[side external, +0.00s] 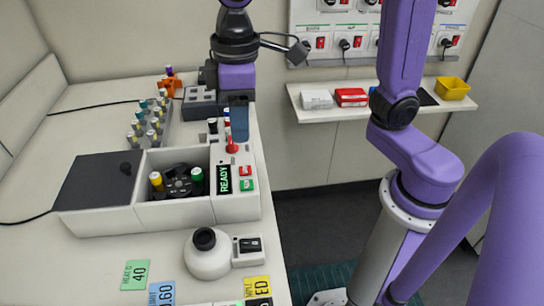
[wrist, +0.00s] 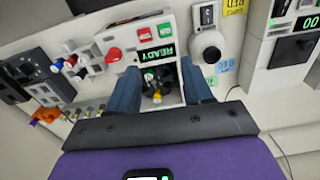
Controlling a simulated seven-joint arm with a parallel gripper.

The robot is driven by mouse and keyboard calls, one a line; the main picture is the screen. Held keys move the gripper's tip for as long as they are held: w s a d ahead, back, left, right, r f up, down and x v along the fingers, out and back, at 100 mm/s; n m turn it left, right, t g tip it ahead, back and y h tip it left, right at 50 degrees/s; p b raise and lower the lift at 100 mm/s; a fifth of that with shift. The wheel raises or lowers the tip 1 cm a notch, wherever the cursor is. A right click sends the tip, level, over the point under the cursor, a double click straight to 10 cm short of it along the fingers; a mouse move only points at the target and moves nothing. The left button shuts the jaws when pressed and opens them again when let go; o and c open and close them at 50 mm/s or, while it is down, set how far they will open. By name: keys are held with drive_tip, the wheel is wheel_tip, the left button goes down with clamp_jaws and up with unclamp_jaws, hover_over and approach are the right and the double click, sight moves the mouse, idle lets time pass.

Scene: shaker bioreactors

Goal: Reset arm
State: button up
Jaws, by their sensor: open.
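My purple arm's gripper (side external: 239,136) hangs above the right end of the white bench machine (side external: 175,215), close to the red knob in the picture. In the wrist view its two blue fingers stand wide apart, with nothing between the fingertips (wrist: 158,72). The machine's open well holds a dark rotor (side external: 178,186) with a yellow-capped tube (side external: 156,181) and a green-capped tube (side external: 196,175). The rotor (wrist: 155,93) shows between the fingers in the wrist view. The dark lid (side external: 98,180) lies to the left of the well. The display reads READY (side external: 224,179).
A rack of capped tubes (side external: 148,124) stands behind the machine. A round white device (side external: 208,254) sits in front, near coloured labels. A wall shelf (side external: 380,108) with small boxes and a yellow bin (side external: 452,88) is at the right. The air above the bench's left side is clear.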

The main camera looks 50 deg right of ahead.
drive_tip(key=s+d+f+n, duration=0.4)
drive_tip(key=s+d+f, duration=0.4)
drive_tip(key=s+d, duration=0.6)
drive_tip(key=shift+f, duration=0.2)
idle(6.4)
